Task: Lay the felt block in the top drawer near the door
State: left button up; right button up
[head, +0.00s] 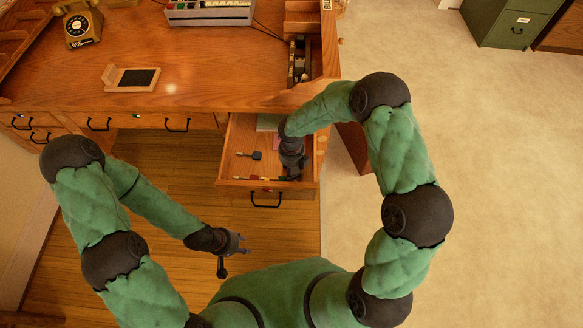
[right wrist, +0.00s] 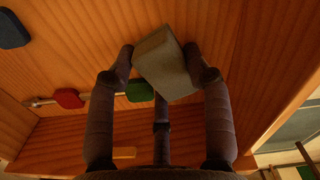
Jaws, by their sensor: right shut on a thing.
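The felt block (right wrist: 165,62) is a small grey block, tilted, between the fingers of my right gripper (right wrist: 163,75) in the right wrist view. The gripper is shut on it. In the head view my right gripper (head: 292,172) reaches down into the open desk drawer (head: 228,184), at its right side, and hides the block. The wrist view shows the drawer's wooden inside (right wrist: 65,65) behind the block; whether the block touches the floor I cannot tell. My left gripper (head: 238,243) is open and empty, apart from the drawer, in front of the desk.
A dark-headed item (head: 252,155) and several small coloured items (head: 252,178) lie in the drawer. In the wrist view a red-handled (right wrist: 69,98) and a green-handled tool (right wrist: 139,92) lie close to the block. A phone (head: 80,24) stands on the desk.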

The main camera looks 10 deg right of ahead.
jog(key=o, duration=0.8)
notch_tip(320, 180, up, 12)
jog(key=p, duration=0.5)
jog(key=shift+r+p, duration=0.1)
jog(key=shift+p, duration=0.2)
